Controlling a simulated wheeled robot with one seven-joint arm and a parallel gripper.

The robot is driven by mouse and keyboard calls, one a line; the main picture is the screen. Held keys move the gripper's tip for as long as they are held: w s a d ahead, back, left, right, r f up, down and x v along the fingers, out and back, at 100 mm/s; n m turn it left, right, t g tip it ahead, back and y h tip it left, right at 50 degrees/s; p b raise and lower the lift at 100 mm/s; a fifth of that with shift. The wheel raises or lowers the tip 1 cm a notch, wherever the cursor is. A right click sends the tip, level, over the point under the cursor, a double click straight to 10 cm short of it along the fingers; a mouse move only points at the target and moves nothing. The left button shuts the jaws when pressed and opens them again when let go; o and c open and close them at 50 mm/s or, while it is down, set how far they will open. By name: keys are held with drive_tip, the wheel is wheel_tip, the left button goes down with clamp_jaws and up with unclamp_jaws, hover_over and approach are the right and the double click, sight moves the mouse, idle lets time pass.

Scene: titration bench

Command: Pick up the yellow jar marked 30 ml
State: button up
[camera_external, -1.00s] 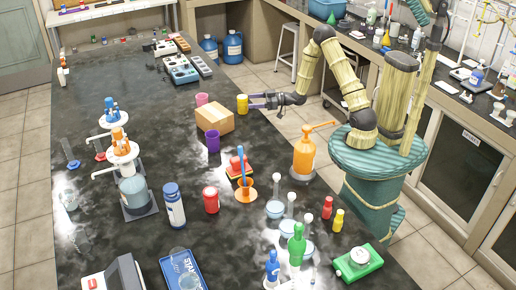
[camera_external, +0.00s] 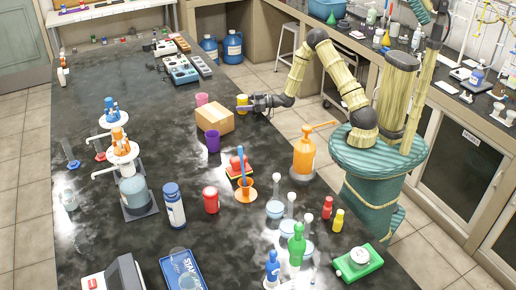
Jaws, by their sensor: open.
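A yellow jar (camera_external: 242,99) stands near the right edge of the black bench, just right of a cardboard box. My gripper (camera_external: 245,108) reaches in from the right at the jar's height. Its fingers overlap the lower part of the jar in the picture. The jaws are open; whether a finger touches the jar cannot be told. A smaller yellow container (camera_external: 338,220) stands nearer the front, next to a small red one. No 30 ml mark is legible on either.
The cardboard box (camera_external: 214,119) is close to the jar's left. A pink cup (camera_external: 202,99) and a purple cup (camera_external: 213,143) stand by the box. A large orange bottle (camera_external: 304,157) stands at the bench's right edge. Bare bench lies between the purple cup and this bottle.

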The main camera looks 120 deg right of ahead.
idle(0.3)
drive_tip(key=c, duration=1.1)
drive_tip(key=shift+o, duration=0.2)
drive_tip(key=shift+r, duration=0.1)
wheel_tip(320, 180, up, 10)
drive_tip(key=shift+f+p, duration=0.1)
drive_tip(key=shift+p, duration=0.35)
